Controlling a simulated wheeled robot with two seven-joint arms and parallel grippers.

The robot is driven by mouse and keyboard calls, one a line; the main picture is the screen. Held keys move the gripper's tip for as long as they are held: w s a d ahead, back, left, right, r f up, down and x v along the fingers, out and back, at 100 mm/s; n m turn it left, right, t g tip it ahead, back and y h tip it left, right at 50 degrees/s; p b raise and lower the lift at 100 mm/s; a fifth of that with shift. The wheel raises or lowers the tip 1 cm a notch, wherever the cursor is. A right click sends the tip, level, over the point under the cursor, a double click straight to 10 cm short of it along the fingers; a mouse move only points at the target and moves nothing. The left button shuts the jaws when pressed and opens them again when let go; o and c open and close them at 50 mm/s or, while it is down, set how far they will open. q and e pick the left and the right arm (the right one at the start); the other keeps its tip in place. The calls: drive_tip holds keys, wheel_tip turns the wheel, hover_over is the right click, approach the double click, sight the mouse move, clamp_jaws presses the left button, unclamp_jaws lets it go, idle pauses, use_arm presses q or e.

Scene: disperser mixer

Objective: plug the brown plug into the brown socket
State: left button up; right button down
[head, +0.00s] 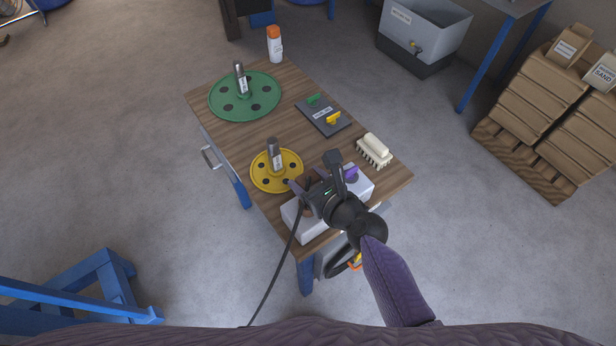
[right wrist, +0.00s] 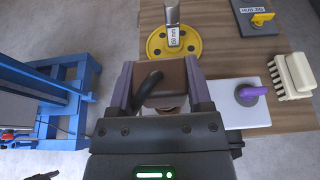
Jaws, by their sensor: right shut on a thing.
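My right gripper (head: 308,196) is over the near end of the table, at the left part of a white socket box (head: 312,226). In the right wrist view its two fingers (right wrist: 157,82) are shut on the brown plug (right wrist: 174,84), a brown block with a black cable (right wrist: 148,84) bending from it. The white box (right wrist: 240,116) also shows there, to the right of the plug. The brown socket is hidden behind the plug and gripper, so I cannot tell whether the plug is in it or above it. My left gripper is not in view.
A yellow disc (head: 260,181), a green disc (head: 262,108), a dark plate with switches (head: 323,117), a cream brush (head: 374,150) and a bottle (head: 275,44) stand farther back. The cable (head: 279,272) hangs past the table edge.

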drive_tip(key=shift+f+b, duration=1.9)
drive_tip(key=shift+f, duration=0.2)
unclamp_jaws()
drive_tip(key=shift+s+d+r, duration=0.15)
drive_tip(key=shift+s+r, duration=0.05)
drive_tip(key=shift+s, duration=0.05)
drive_tip(key=p+v, duration=0.2)
drive_tip(key=v, duration=0.7)
drive_tip(key=shift+d, duration=0.15)
